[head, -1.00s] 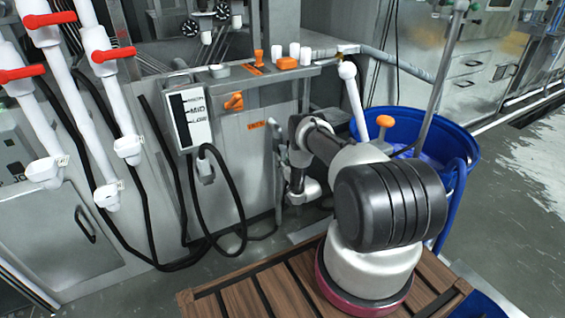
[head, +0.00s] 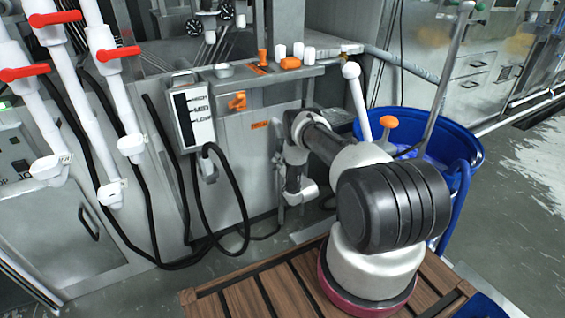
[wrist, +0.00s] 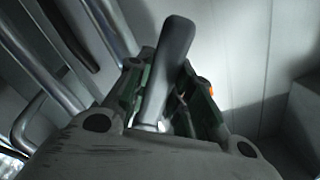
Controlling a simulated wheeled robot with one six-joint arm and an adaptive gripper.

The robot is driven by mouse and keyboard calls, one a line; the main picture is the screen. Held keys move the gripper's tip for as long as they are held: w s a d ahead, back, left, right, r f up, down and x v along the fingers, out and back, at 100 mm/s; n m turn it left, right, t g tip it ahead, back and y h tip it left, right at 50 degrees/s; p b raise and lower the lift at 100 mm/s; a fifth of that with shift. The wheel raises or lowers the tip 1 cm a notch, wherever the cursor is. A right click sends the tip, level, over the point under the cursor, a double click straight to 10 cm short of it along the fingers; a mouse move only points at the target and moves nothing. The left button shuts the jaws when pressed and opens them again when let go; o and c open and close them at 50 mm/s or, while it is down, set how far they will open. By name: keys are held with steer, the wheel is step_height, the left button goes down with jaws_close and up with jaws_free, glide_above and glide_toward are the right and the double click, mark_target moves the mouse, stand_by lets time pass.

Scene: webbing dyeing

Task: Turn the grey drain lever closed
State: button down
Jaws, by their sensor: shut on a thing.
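The grey drain lever (wrist: 170,50) is a dark grey, rounded handle on a lighter metal stem in the wrist view. It stands up between the two fingers of my gripper (wrist: 163,88), tilted slightly to the right. My gripper is shut on it, with one green-sided finger on each side. The foot of the lever is hidden behind the gripper's body. In the head view my arm reaches down to the low front of the grey machine (head: 255,170). The lever cannot be made out clearly there.
A black cable loop (head: 240,210) hangs left of my arm from a level box (head: 197,115). A blue tub (head: 470,150) stands at the right. White pipes with red handles (head: 115,52) are at the left. Metal tubes (wrist: 38,60) run beside my gripper.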

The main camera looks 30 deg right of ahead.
steer(key=shift+a+r+m, duration=0.35)
steer(key=shift+a+m, duration=0.05)
steer(key=shift+m, duration=0.6)
steer(key=r+m, duration=0.1)
steer(key=m, duration=0.1)
steer(key=a+m, duration=0.1)
steer(key=shift+r+m, duration=0.35)
steer(key=shift+m, duration=0.05)
steer(key=m, duration=0.1)
steer(key=r+m, duration=0.1)
steer(key=m, duration=0.1)
steer(key=shift+a+r, duration=0.25)
steer(key=shift+r, duration=0.05)
steer(key=shift+r+m, duration=0.5)
steer(key=shift+m, duration=0.4)
steer(key=c, duration=1.2)
jaws_free()
steer(key=shift+c, duration=0.2)
steer(key=s, duration=1.2)
steer(key=shift+d, duration=0.15)
